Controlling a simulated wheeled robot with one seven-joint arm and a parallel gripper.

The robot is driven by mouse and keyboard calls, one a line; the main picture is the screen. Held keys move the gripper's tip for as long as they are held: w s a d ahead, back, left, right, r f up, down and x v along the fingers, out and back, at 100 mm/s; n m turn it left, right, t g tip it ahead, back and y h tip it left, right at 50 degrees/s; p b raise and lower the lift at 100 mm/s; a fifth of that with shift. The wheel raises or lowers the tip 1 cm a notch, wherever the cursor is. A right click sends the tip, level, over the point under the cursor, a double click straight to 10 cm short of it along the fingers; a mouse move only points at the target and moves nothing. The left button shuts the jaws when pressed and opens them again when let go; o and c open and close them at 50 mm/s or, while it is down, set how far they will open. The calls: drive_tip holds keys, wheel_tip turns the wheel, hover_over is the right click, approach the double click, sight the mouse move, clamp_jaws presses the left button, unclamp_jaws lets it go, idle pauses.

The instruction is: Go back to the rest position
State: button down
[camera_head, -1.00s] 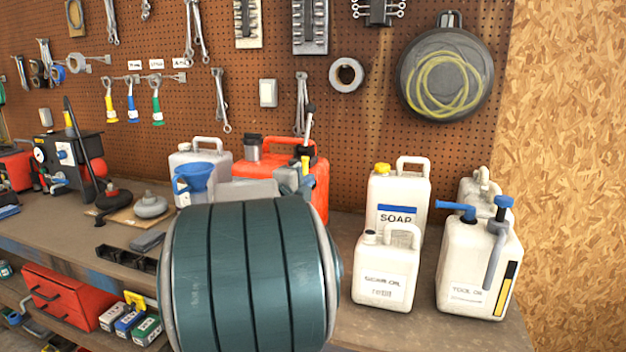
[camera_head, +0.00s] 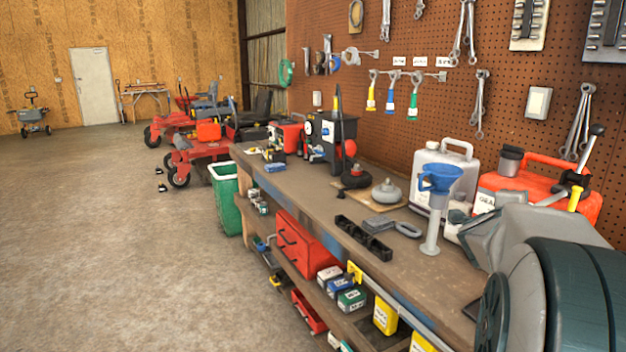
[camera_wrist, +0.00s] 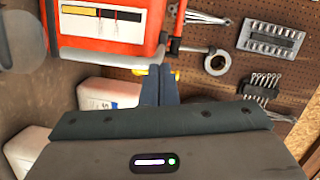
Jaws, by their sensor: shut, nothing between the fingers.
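My gripper (camera_wrist: 158,88) shows in the wrist view with its dark fingers together and nothing between them. It points toward the pegboard and a red-orange jug (camera_wrist: 105,50). In the head view my dark teal arm fills the lower right corner, and my fingertips cannot be made out there. The red-orange jug also shows in the head view (camera_head: 545,182), partly behind my arm. White containers (camera_wrist: 105,93) are partly hidden below my fingers in the wrist view.
A long workbench (camera_head: 325,205) holds a white jug (camera_head: 455,160), a blue funnel (camera_head: 440,180) and black trays (camera_head: 362,238). A green bin (camera_head: 228,195) and red mowers (camera_head: 190,150) stand beyond it. The concrete floor (camera_head: 110,240) at left is open.

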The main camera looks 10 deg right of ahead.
drive_tip(key=w+a+f+n+t+y+p, duration=0.15)
drive_tip(key=w+a+n+t+y, duration=0.35)
drive_tip(key=a+n, duration=0.5)
drive_tip(key=s+a+f+n+g+y+p, duration=0.1)
drive_tip(key=a+f+n+y, duration=0.25)
drive_tip(key=a, duration=0.55)
drive_tip(key=s+a+f+n+g+y, duration=0.2)
drive_tip(key=a+n+y, duration=0.25)
drive_tip(key=a, duration=0.55)
drive_tip(key=s+a+f+n+g+y+p, duration=0.1)
drive_tip(key=s+a+f+n+g, duration=0.2)
drive_tip(key=s, duration=0.5)
drive_tip(key=s+a+f+n+g+p, duration=0.1)
drive_tip(key=s+a+f+n+g, duration=0.3)
drive_tip(key=s, duration=0.5)
drive_tip(key=a+n, duration=0.2)
drive_tip(key=shift+a+f+y, duration=0.25)
drive_tip(key=shift+a+y, duration=0.05)
drive_tip(key=shift+y, duration=0.1)
